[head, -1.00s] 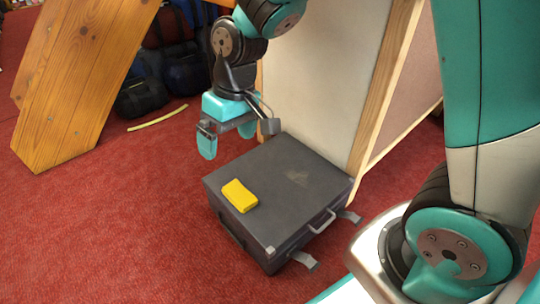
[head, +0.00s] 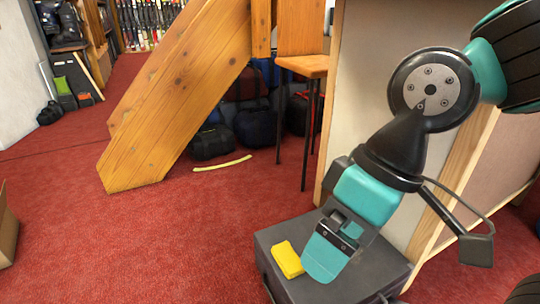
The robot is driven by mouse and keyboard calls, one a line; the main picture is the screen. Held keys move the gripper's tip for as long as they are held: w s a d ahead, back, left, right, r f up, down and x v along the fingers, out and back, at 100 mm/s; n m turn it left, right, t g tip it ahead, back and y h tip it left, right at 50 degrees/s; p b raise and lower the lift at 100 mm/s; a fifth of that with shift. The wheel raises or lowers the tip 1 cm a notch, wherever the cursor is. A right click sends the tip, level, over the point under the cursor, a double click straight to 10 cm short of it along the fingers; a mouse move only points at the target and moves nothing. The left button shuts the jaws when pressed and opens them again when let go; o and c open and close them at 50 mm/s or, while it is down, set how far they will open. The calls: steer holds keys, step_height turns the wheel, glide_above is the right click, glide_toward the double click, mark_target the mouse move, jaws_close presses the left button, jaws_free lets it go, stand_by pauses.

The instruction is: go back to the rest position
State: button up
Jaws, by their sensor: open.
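My gripper (head: 328,252) is in the head view at the lower right, pointing down and to the left. It is open and holds nothing that I can see. One teal finger shows broadside; the other is mostly hidden. It appears in front of a dark grey case (head: 350,288) lying on the red carpet. A yellow block (head: 287,260) lies on top of the case, just left of the finger in the picture. I cannot tell the gap between them.
A pale panel with a wooden frame (head: 373,90) stands behind the case. A wooden stair side (head: 180,95), a stool (head: 303,66) and dark bags (head: 255,128) are farther back. A yellow strip (head: 222,163) lies on the carpet (head: 130,235), which is open at the left.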

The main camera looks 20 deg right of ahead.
step_height(320, 180, up, 46)
steer(key=p, duration=4.5)
steer(key=shift+r, duration=0.15)
steer(key=shift+c, duration=0.2)
